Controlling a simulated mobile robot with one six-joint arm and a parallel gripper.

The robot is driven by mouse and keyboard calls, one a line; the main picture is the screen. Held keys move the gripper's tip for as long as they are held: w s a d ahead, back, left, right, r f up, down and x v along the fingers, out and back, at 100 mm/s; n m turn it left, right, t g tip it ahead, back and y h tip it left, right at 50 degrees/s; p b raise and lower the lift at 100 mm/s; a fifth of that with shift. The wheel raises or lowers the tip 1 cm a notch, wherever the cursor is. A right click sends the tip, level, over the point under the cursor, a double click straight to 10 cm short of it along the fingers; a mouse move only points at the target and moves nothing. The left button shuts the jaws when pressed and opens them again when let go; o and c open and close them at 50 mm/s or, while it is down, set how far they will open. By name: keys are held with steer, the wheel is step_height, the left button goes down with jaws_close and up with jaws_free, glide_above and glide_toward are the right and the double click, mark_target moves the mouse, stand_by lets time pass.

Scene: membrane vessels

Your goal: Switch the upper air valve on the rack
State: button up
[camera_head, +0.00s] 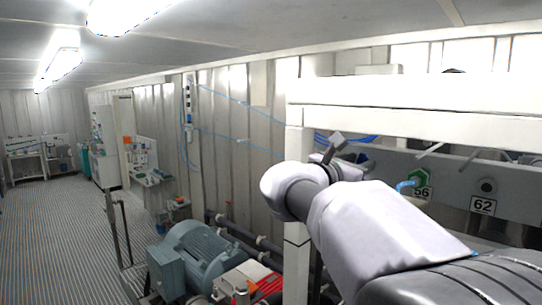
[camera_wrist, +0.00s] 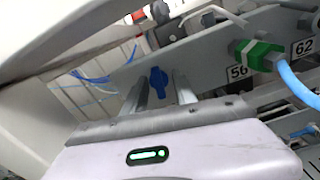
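In the wrist view, a blue valve handle (camera_wrist: 158,83) sits on the grey rack plate (camera_wrist: 205,50). My gripper (camera_wrist: 160,77) is open, with one finger on each side of the handle in the picture. Gaps show between the handle and both fingers, and I cannot tell how far the handle is ahead of them. In the head view, my gripper (camera_head: 335,143) is small and dark in front of the rack, and I cannot make out the valve there.
A green fitting (camera_wrist: 257,54) with a blue hose is right of the handle, near labels 56 and 62. A white rack beam (camera_head: 420,122) crosses above my arm. A motor (camera_head: 195,255) stands lower left; the left floor is open.

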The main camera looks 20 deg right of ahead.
steer(key=shift+w+a, duration=0.1)
steer(key=shift+w, duration=0.15)
steer(key=shift+s, duration=0.1)
jaws_close()
steer(key=shift+f+m+b, duration=0.15)
steer(key=shift+m+b, duration=0.15)
steer(key=shift+b, duration=0.3)
steer(key=shift+s+f+m+b, duration=0.1)
steer(key=shift+m+b, duration=3.35)
steer(key=shift+m, duration=0.3)
steer(key=shift+s+f+m+b, duration=0.1)
steer(key=shift+m+b, duration=3.3)
steer(key=shift+m, duration=0.35)
jaws_free()
